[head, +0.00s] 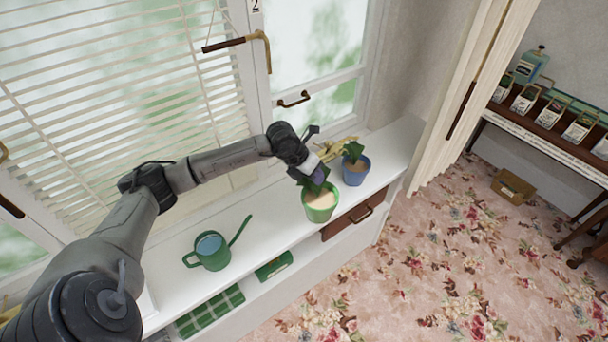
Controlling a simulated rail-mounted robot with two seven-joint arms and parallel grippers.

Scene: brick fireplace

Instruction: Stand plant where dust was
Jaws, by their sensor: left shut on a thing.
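A plant with dark green leaves stands upright in a green pot (319,207) at the front edge of the white sill. My left gripper (315,173) is at the top of this plant, over the back of the pot. It is shut on the plant; its fingertips are partly hidden among the leaves. A second plant in a blue pot (355,172) stands to the right, further along the sill. No dust shows clearly. My right gripper is out of view.
A green watering can (211,251) stands on the white sill (265,215), left of the green pot. A yellowish object (337,148) lies behind the pots. Window blinds and handles rise behind my arm. The sill right of the blue pot is clear.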

